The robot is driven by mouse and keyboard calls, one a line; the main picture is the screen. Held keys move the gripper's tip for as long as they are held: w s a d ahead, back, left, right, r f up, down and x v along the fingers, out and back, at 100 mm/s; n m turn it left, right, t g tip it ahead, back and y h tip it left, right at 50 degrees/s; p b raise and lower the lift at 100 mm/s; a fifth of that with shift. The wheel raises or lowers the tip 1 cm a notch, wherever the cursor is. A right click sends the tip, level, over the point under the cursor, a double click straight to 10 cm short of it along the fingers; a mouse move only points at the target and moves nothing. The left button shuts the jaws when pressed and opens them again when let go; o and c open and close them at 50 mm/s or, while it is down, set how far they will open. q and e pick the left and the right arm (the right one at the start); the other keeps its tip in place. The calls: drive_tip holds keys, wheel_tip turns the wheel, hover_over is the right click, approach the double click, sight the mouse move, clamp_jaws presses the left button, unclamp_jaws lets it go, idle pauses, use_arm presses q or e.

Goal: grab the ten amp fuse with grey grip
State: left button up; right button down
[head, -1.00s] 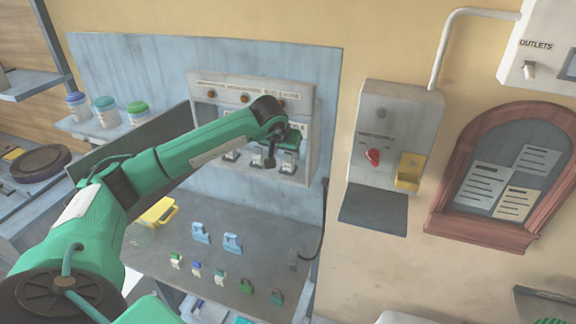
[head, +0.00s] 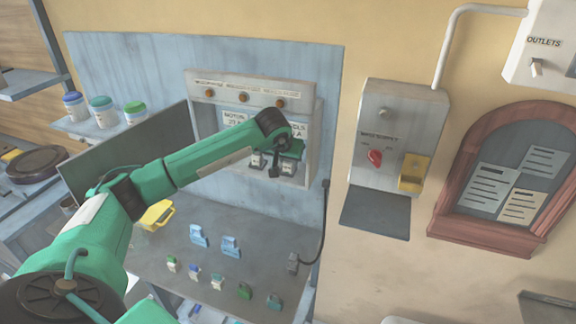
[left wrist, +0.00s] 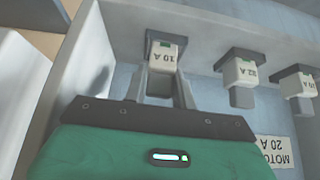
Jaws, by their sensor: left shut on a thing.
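A white fuse marked 10 A (left wrist: 167,54) sits at its dark holder in the left wrist view, its label upside down. My left gripper (left wrist: 160,88) is shut at its near end. In the head view, my left gripper (head: 290,152) is at the right end of the fuse row in the grey fuse box (head: 311,125), covering that fuse. The 25 A-like fuse (left wrist: 241,71) and another fuse (left wrist: 299,86) sit beside it, apart from the fingers. My right gripper is not in view.
The fuse box's side wall (left wrist: 75,75) is close to my left gripper. Several small fuses and padlocks (head: 244,290) lie on the grey bench (head: 165,270) below. A switch box with a red knob (head: 374,158) hangs to the right.

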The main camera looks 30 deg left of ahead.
use_arm(q)
drive_tip(key=shift+f, duration=0.15)
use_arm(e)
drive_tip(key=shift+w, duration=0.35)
